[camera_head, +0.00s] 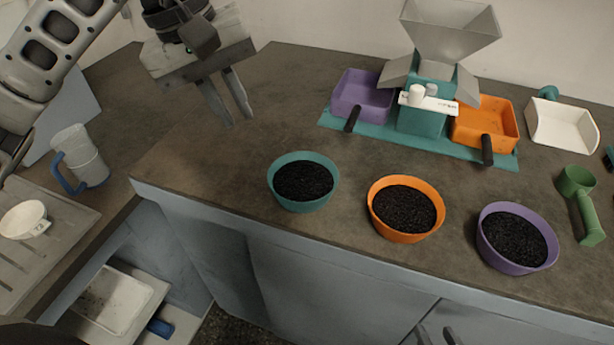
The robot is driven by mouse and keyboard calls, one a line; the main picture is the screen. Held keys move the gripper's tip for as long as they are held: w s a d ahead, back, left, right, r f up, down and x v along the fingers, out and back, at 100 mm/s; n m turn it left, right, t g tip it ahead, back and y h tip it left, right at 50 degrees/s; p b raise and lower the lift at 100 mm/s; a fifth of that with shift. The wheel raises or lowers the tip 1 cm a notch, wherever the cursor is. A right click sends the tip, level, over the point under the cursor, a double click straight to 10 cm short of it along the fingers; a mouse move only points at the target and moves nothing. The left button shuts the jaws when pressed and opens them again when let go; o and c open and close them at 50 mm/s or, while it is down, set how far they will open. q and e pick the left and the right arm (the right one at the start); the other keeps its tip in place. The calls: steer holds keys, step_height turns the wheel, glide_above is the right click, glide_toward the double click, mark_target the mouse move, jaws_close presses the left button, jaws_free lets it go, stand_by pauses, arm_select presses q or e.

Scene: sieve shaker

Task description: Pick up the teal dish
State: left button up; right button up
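The teal dish (303,206) stands upright on the dark countertop near its front edge, left of the other dishes, and holds black granules. My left gripper (238,118) hangs above the counter, up and to the left of the teal dish and apart from it. Its fingers are spread with nothing between them. My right gripper (436,336) shows only as two fingertips at the bottom edge, below the orange dish. They are apart with nothing visible between them, and the rest of it is out of frame.
An orange dish (402,236) and a purple dish (510,266) of black granules stand to the right. Behind is a shaker (422,118) with a purple tray (363,95) and an orange tray (485,125). A green scoop (586,215) lies right. A jug (82,158) stands left.

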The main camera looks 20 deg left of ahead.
arm_select(q)
glide_toward(270, 179)
steer(key=x, duration=0.5)
steer(key=shift+w+a+f, duration=0.1)
steer(key=shift+w, duration=0.2)
steer(key=shift+s+p+x, duration=0.15)
steer(key=shift+p+x, duration=0.1)
steer(key=shift+x, duration=1.15)
steer(key=shift+s+p+x, duration=0.15)
steer(key=shift+p+x, duration=0.1)
steer(key=shift+x, duration=1.1)
jaws_close()
